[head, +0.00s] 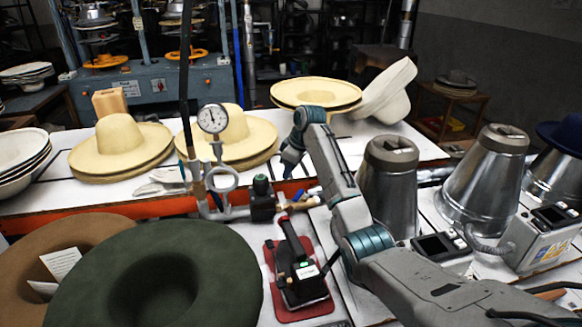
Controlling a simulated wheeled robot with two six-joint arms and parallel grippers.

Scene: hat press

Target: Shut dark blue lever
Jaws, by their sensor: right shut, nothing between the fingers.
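A small dark blue lever (298,196) shows at a brass-coloured valve on the pipework, behind the black device on the red mat. The exact angle of the lever is too small to tell. My right arm reaches in from the lower right and bends over at the top. My right gripper (289,170) points down, a little above and left of the lever, shut and empty. Whether its fingertips touch the lever or pipework I cannot tell. My left gripper is not in view.
A pressure gauge (212,118) stands on the pipework left of my gripper. A black device (300,268) sits on a red mat (318,303). Metal cones (388,190) stand right of my arm. Straw hats (120,145) lie behind; a dark green hat (215,265) is at front left.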

